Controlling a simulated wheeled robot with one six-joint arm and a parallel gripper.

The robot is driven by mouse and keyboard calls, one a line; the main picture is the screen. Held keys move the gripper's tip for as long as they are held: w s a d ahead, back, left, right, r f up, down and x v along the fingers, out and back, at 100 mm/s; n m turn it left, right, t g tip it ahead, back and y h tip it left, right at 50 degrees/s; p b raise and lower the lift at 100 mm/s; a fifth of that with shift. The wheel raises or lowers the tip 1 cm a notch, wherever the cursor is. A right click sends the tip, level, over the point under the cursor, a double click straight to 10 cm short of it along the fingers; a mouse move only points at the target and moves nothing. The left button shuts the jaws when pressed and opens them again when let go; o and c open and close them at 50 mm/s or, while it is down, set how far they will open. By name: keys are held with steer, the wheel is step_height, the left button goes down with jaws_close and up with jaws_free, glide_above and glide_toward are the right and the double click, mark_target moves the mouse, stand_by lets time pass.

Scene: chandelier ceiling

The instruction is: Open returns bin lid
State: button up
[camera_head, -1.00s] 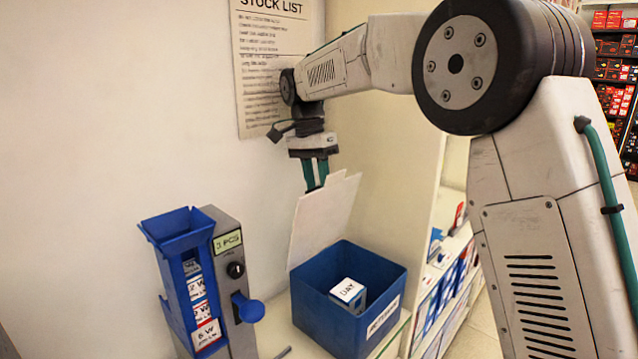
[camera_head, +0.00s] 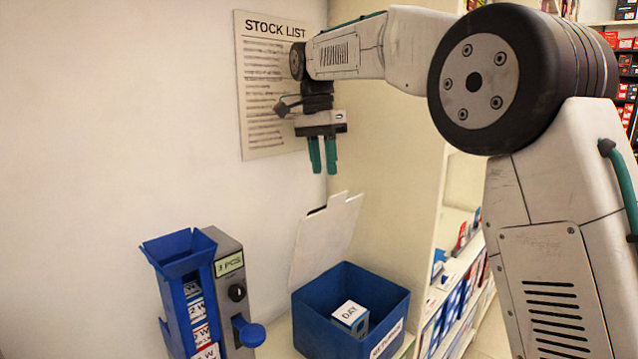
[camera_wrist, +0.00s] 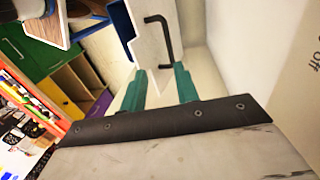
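The blue returns bin (camera_head: 318,325) stands on a pale surface, with a boxed item marked DAY (camera_head: 350,317) inside. Its white lid (camera_head: 325,240) stands raised and leans back at the bin's rear left side, leaving the top open. My gripper (camera_head: 324,172) hangs above the lid, apart from it, with two green fingers parted and nothing between them. In the wrist view the fingers (camera_wrist: 160,88) are apart, and a pale panel with a dark handle (camera_wrist: 165,38), which looks like the lid, lies beyond them.
A blue and grey dispenser (camera_head: 205,290) with a blue knob stands left of the bin. A stock list sheet (camera_head: 268,85) hangs on the wall close behind my gripper. Stocked shelves (camera_head: 455,280) stand to the right.

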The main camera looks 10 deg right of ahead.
mark_target(323, 207)
steer(key=shift+t+y, duration=0.7)
steer(key=shift+t, duration=0.2)
step_height(323, 207, down, 8)
steer(key=shift+s+a+f, duration=0.1)
steer(key=shift+f, duration=0.05)
steer(key=shift+c, duration=0.3)
jaws_close()
